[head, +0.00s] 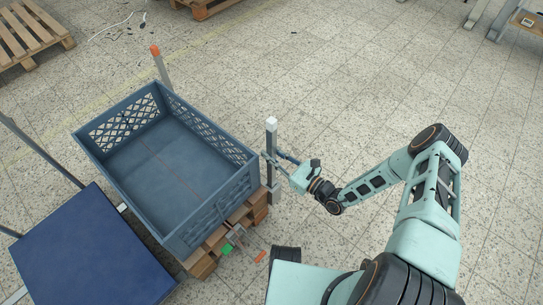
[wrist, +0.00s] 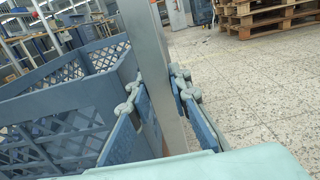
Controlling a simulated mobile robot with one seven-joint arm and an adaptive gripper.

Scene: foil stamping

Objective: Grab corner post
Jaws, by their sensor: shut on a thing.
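A grey upright corner post (head: 271,150) with a white cap stands beside the right corner of the blue crate in the head view. My gripper (head: 268,158) reaches it from the right, with its fingers around the upper part of the post. In the wrist view the post (wrist: 168,85) runs top to bottom between the two fingers of my gripper (wrist: 162,88), which are shut on it. The post leans slightly in that view. Its lower end is hidden there by my gripper's body.
The blue lattice crate (head: 240,198) sits on a wooden pallet (head: 258,208) just left of the post. Another post with an orange cap (head: 155,50) stands behind the crate. A dark blue panel (head: 90,250) lies at lower left. Open tiled floor (head: 360,90) extends behind and right.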

